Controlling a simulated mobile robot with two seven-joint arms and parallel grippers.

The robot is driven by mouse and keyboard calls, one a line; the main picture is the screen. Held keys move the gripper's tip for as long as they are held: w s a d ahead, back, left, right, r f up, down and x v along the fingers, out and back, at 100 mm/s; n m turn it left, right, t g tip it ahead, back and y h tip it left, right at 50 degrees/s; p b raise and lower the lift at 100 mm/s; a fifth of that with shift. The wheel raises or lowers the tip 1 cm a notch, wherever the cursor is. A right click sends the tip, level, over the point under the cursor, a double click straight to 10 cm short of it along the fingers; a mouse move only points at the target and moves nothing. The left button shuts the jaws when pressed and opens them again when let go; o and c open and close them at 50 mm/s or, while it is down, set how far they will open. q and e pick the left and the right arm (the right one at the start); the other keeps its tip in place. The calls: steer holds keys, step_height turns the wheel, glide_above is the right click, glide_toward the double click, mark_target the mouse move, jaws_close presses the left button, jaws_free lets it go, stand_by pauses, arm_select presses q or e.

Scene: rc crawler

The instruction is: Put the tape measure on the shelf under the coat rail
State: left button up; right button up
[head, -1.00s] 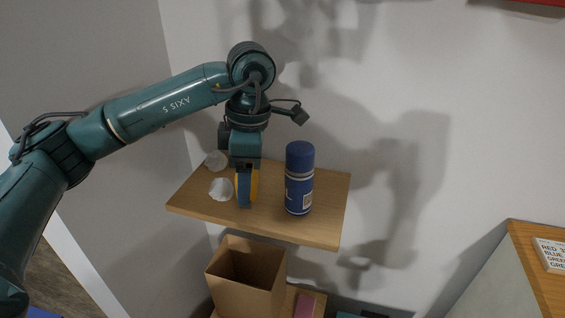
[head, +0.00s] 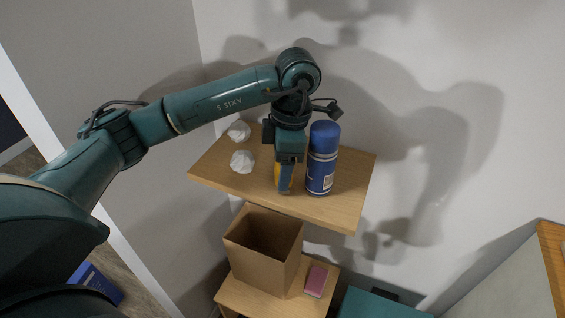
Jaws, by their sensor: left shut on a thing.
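My left gripper (head: 286,186) points down over the upper wooden shelf (head: 337,212) and is shut on the yellow tape measure (head: 278,174). Only a thin strip of the tape measure shows, as the gripper's finger covers most of it. It is at or just above the shelf surface; I cannot tell whether it touches. A blue spray can (head: 321,158) stands upright just right of the gripper. The coat rail does not show. My right gripper is not in view.
Two crumpled white pieces (head: 242,161) lie on the shelf left of the gripper. Below, an open cardboard box (head: 262,250) and a pink item (head: 316,281) rest on a lower wooden surface (head: 258,300). The shelf is clear right of the can.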

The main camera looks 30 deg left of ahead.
arm_select(q)
steer(key=shift+f, duration=0.25)
steer(key=o, duration=0.6)
steer(key=shift+f, duration=0.1)
steer(key=o, duration=0.5)
steer(key=shift+r, duration=0.4)
steer(key=r, duration=0.4)
steer(key=d+r, duration=0.1)
steer(key=r, duration=0.6)
steer(key=shift+w+d+r, duration=0.15)
steer(key=shift+w+r, duration=0.15)
steer(key=shift+w, duration=0.05)
